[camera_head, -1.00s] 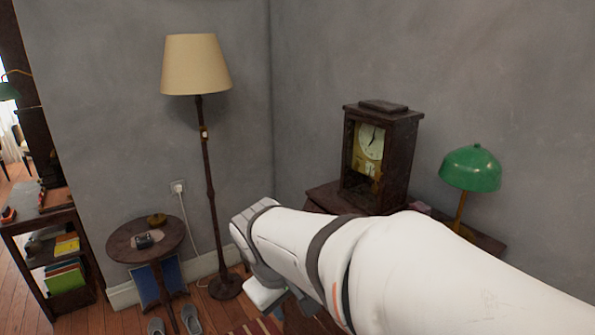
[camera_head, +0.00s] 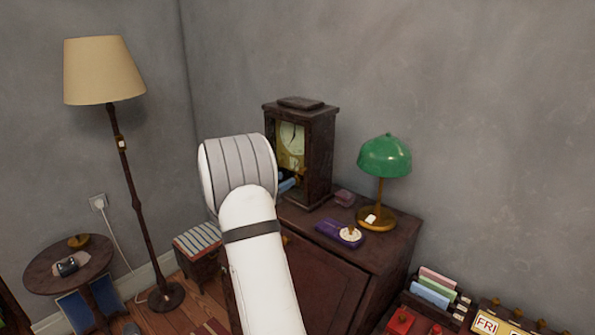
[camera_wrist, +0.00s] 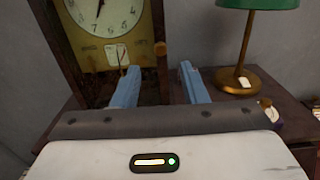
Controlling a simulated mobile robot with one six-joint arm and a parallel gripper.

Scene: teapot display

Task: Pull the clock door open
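The clock (camera_head: 319,150) is a dark wooden case with a pale dial and a gold panel, standing on a brown cabinet. In the wrist view its dial (camera_wrist: 103,14) is close, and a small brass knob (camera_wrist: 161,48) shows at the right edge of the front. The door appears shut. My gripper (camera_wrist: 161,82) is open and empty, its two blue fingers pointing at the clock. The knob lies ahead, roughly between the fingers in the picture; contact is not visible. In the head view my white arm hides the clock's lower left and most of the gripper.
A green lamp (camera_head: 385,157) stands on the cabinet (camera_head: 390,250) right of the clock, with a purple object (camera_head: 338,233) in front of it. A floor lamp (camera_head: 104,70) and a round table (camera_head: 40,275) stand at left. Grey walls close the corner behind.

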